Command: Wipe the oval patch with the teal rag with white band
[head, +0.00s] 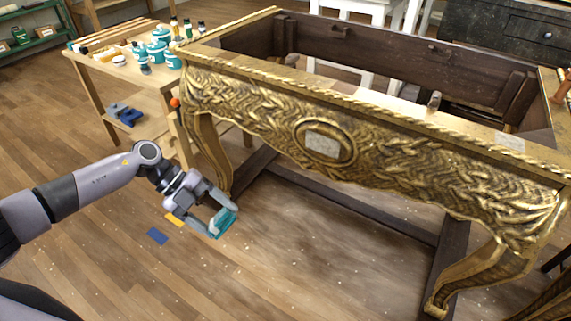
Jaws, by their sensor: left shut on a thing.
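The teal rag with a white band (222,223) is held between the fingers of my left gripper (214,217). The gripper is shut on it, low in front of the console's left leg and apart from the console. The oval patch (324,143) is a pale grey area inside a gilt oval frame in the middle of the console's carved front. It is up and to the right of my left gripper. My right gripper is not in view.
The gilt console (400,155) has an open top and curved legs. A wooden workbench (157,77) with teal jars and bottles stands behind at left. The floor before the console is mostly clear.

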